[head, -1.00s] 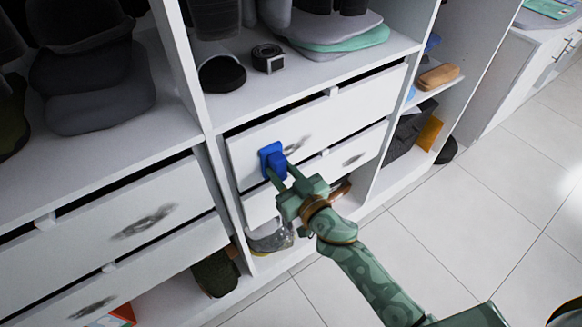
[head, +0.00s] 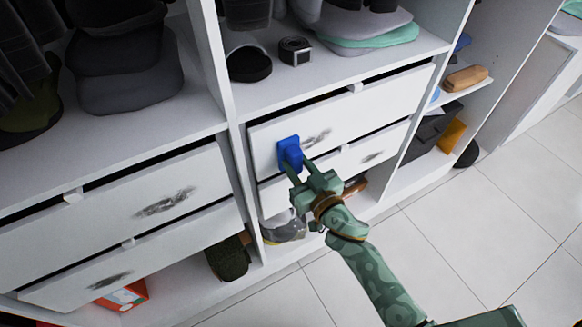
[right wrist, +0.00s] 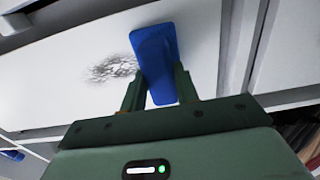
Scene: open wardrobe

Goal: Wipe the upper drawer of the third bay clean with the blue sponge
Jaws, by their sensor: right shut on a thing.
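The blue sponge (head: 289,151) is held between the fingers of my right gripper (head: 299,173). It is at the left part of the upper drawer front (head: 385,98) in the middle bay, and seems to touch it. A dark grey smudge (head: 317,138) on that front lies just right of the sponge in the head view. In the right wrist view the sponge (right wrist: 158,62) stands between the two fingers (right wrist: 160,92), with the speckled smudge (right wrist: 110,69) beside it on the left. The sponge hides part of the front. My left gripper is out of view.
The lower drawer (head: 372,156) of this bay and the left bay's upper (head: 165,201) and lower (head: 108,280) drawers also carry smudges. A belt (head: 295,50) and folded clothes lie on the shelf above. The tiled floor (head: 450,240) at right is clear.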

